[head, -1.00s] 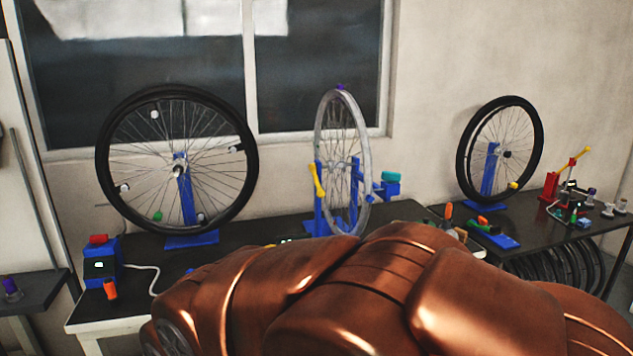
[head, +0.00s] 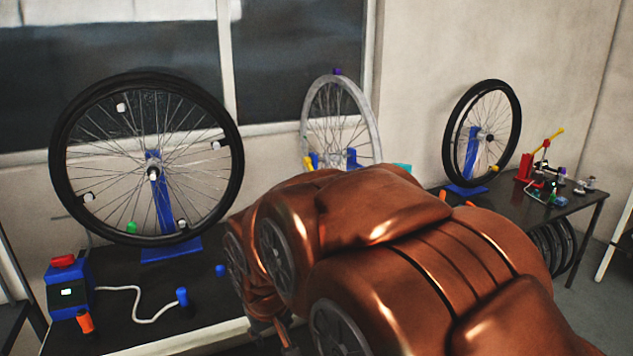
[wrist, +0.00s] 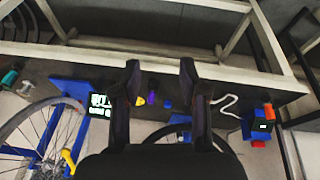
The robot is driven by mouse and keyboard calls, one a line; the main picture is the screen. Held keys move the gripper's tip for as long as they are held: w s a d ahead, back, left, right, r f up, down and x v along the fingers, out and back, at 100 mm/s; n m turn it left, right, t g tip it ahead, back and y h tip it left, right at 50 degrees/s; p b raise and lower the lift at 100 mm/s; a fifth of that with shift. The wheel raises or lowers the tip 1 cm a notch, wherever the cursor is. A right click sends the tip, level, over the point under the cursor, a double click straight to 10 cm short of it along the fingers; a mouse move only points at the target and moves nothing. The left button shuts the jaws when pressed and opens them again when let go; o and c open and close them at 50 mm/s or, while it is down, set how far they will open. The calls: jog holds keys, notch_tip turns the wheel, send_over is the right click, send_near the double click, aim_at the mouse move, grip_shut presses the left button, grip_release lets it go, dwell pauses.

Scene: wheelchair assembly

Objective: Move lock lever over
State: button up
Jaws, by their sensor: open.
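A yellow lever (head: 308,163) on the middle blue stand shows only as a small patch above my arm in the head view. In the wrist view, a yellow lever (wrist: 68,161) stands at the lower left, beside a blue stand (wrist: 48,135) and a bare wheel (wrist: 22,130). My gripper (wrist: 160,75) is open with nothing between its fingers, over the bench's edge. It is apart from the lever, which lies to its left. Another yellow lever (head: 554,134) tops a red fixture on the right bench. My arm hides most of the middle stand.
A black-tyred wheel (head: 62,185) stands on the left bench. A blue box (head: 68,292) with a lit screen, a white cable (head: 137,305) and an orange-handled item (head: 85,321) are near it. Another tyred wheel (head: 459,150) stands at right. Bench frame bars (wrist: 150,55) cross the wrist view.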

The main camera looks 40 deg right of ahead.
jog(key=shift+w+d+r+m+t+h, duration=0.1)
jog(key=shift+w+d+r+t+h, duration=1.35)
jog(key=shift+w+d, duration=4.5)
jog(key=shift+w+d+r+m+t+h, duration=0.1)
jog(key=shift+w+d+r+t+h, duration=0.25)
jog(key=shift+w+d+r+t, duration=4.85)
jog(key=shift+w+d+f+m+g+h, duration=0.1)
jog(key=shift+w+d+f+h, duration=1.2)
jog(key=shift+w+d, duration=5.35)
jog(key=shift+y, duration=0.4)
jog(key=shift+s+d+f, duration=0.2)
jog(key=shift+s+d, duration=0.5)
jog(key=shift+d, duration=0.3)
jog(key=shift+s+d+f, duration=0.15)
jog(key=shift+s+d, duration=0.6)
jog(key=shift+d, duration=0.2)
jog(key=shift+s+d+f, duration=0.2)
jog(key=shift+s+d, duration=0.5)
jog(key=shift+d, duration=0.3)
grip_shut()
